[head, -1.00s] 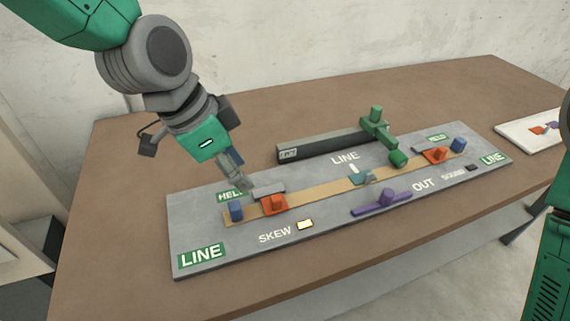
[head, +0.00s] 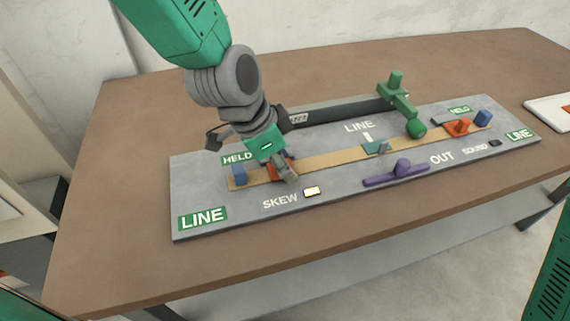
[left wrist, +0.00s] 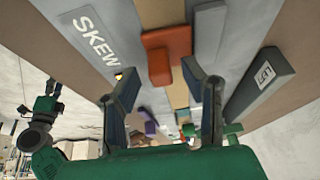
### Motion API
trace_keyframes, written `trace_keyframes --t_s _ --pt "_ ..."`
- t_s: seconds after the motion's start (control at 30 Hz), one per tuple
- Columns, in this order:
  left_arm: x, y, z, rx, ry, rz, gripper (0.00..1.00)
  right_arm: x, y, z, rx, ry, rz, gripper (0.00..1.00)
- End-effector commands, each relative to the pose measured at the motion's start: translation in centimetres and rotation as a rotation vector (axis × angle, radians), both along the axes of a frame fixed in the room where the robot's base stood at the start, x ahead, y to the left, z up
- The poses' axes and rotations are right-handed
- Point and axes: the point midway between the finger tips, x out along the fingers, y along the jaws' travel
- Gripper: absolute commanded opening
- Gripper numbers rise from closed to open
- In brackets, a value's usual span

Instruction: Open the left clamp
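The left clamp (head: 272,172) is an orange block on the left part of the tan strip. My left gripper (head: 287,174) is right over it and partly hides it in the head view. In the left wrist view the clamp (left wrist: 165,48) shows as an orange base with a raised orange-red handle (left wrist: 159,68). The two fingers of my left gripper (left wrist: 156,76) are apart, with the handle in line with the gap between them. I cannot tell whether they touch it. A green arm, seemingly my right one, shows small at the left wrist view's left; its gripper is unclear.
A blue knob (head: 239,174) stands just left of the clamp. A long dark beam (head: 340,112) with a green post (head: 396,80) lies behind. A purple lever (head: 402,167) and a second orange clamp (head: 457,127) are to the right. The front table edge is clear.

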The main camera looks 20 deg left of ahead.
Motion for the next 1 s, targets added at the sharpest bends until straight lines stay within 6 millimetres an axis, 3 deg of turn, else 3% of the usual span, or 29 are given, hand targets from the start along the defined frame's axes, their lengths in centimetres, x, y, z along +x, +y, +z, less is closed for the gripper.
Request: trace_keyframes --t_s 0.33,0.37,0.43,0.47,0.77,1.0 --pt "0.1 0.0 -0.4 -0.003 0.0 0.001 0.38 0.0 0.0 -0.1 0.0 -0.001 0.0 0.4" --pt "0.1 0.0 -0.4 -0.002 0.001 0.001 0.31 0.0 0.0 -0.1 0.0 -0.001 0.0 0.4" --pt "0.1 -0.1 -0.4 -0.001 0.0 0.002 0.06 0.0 0.0 -0.1 0.0 -0.001 0.0 0.4" --pt "0.1 -0.1 -0.4 0.0 0.001 0.002 0.0 0.0 0.0 -0.1 0.0 -0.001 0.0 0.4" --pt "0.3 -0.1 -0.3 -0.008 0.008 0.002 0.0 0.0 0.0 0.2 0.0 -0.001 0.0 0.4" --pt "0.7 0.1 0.4 -0.064 0.082 0.006 0.0 0.0 0.0 2.2 0.0 0.0 0.0 0.4"
